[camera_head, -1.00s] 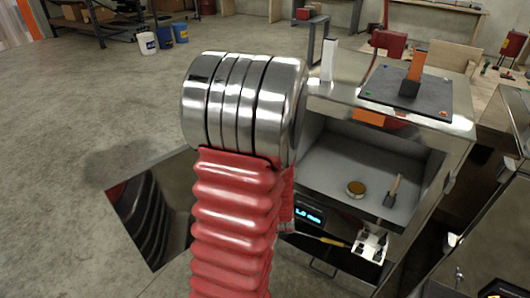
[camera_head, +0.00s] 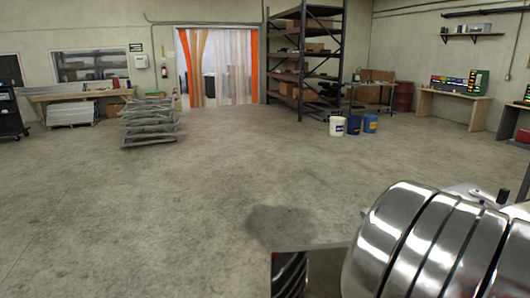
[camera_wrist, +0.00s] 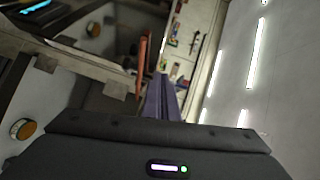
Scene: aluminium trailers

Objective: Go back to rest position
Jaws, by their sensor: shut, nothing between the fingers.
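My gripper (camera_wrist: 161,96) shows in the wrist view as narrow grey-purple fingers beyond its dark body. The fingers are together with nothing between them. The wrist view is tilted. An orange upright piece (camera_wrist: 142,62) shows just left of the fingers; whether they touch it I cannot tell.
The concrete floor (camera_head: 190,200) is wide and clear.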

